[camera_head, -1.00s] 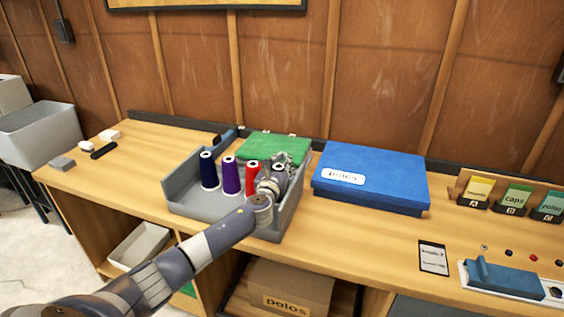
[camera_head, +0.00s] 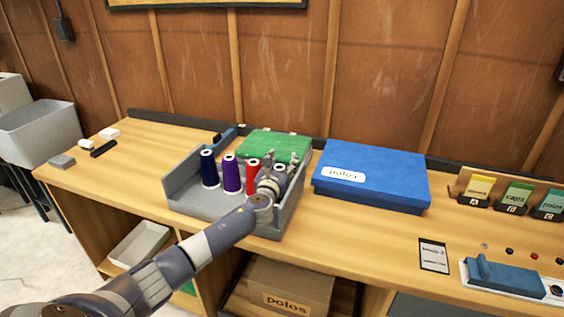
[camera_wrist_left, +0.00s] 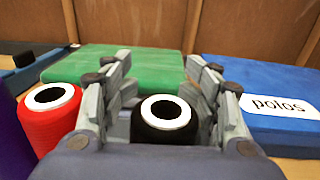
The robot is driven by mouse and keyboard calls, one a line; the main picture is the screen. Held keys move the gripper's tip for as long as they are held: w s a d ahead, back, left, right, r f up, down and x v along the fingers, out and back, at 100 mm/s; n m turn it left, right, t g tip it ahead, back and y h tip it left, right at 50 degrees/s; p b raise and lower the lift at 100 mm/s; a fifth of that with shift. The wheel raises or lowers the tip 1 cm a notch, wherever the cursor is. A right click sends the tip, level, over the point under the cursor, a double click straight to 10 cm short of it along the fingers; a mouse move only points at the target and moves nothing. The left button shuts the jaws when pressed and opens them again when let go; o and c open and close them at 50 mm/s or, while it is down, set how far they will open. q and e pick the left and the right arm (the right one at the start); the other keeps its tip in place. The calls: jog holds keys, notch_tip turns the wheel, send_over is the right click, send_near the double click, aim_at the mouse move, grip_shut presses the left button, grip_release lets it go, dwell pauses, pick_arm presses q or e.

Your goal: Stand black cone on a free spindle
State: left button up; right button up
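The black cone (camera_wrist_left: 165,136) has a white ring on top. It stands upright between the fingers of my left gripper (camera_wrist_left: 160,85); its base is hidden, so I cannot see what it stands on. In the head view the left gripper (camera_head: 282,160) is at the right side of the grey tray (camera_head: 185,205), with its fingers spread on both sides of the cone. It looks open. A navy cone (camera_head: 209,172), a purple cone (camera_head: 231,176) and a red cone (camera_head: 252,172) stand in a row to its left. No free spindle is visible. My right gripper is not in view.
A green box (camera_head: 265,145) lies behind the cones. A blue "polos" box (camera_head: 375,178) stands close on the right. Small blocks lie at the bench's left end. The bench front between tray and label card (camera_head: 433,256) is clear.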

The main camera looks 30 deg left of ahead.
pick_arm(q)
jog(key=shift+d, duration=0.1)
jog(key=shift+s+f, duration=0.1)
jog(key=shift+s, duration=0.2)
jog(key=v, duration=1.1)
jog(key=shift+s, duration=0.15)
